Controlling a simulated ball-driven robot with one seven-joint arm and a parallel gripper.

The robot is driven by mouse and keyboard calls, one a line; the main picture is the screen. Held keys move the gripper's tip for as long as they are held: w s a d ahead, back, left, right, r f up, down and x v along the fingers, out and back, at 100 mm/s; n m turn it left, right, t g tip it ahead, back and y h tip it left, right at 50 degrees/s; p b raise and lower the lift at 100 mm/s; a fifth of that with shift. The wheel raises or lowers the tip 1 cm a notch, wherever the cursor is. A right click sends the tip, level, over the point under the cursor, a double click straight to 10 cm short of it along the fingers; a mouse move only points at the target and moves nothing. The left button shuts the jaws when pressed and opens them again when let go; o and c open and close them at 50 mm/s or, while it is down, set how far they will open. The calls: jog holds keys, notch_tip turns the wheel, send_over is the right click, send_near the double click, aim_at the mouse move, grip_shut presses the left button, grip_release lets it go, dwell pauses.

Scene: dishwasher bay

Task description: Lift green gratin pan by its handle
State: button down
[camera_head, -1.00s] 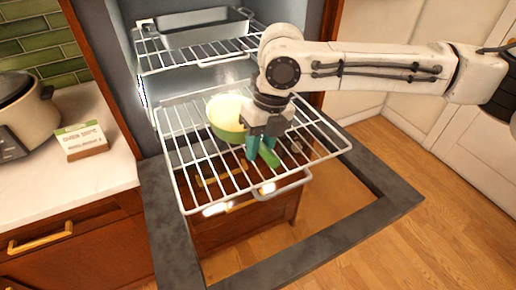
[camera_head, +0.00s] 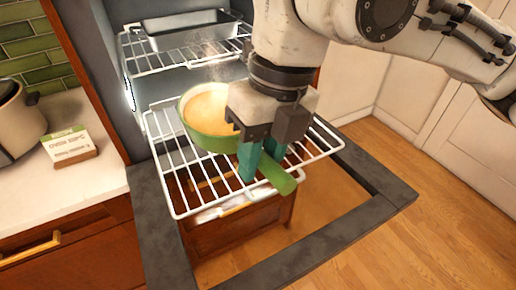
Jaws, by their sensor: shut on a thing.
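The green gratin pan (camera_head: 208,143) has a round body with a golden-tan filling. Its green handle (camera_head: 280,181) points down and to the right. My gripper (camera_head: 262,165) has teal fingers, one on either side of the handle, and is shut on it. The pan shows large above the lower white wire rack (camera_head: 190,188) and looks raised off it. The gripper body hides the part where the handle meets the pan.
An upper wire rack (camera_head: 150,65) holds a grey metal tray (camera_head: 190,34) behind the pan. A dark frame (camera_head: 330,233) surrounds the opening below the lower rack. On the left counter (camera_head: 70,195) stand a small sign (camera_head: 68,146) and a cooker (camera_head: 18,125).

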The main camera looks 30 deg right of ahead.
jog(key=shift+r+p, duration=1.45)
jog(key=shift+r, duration=0.1)
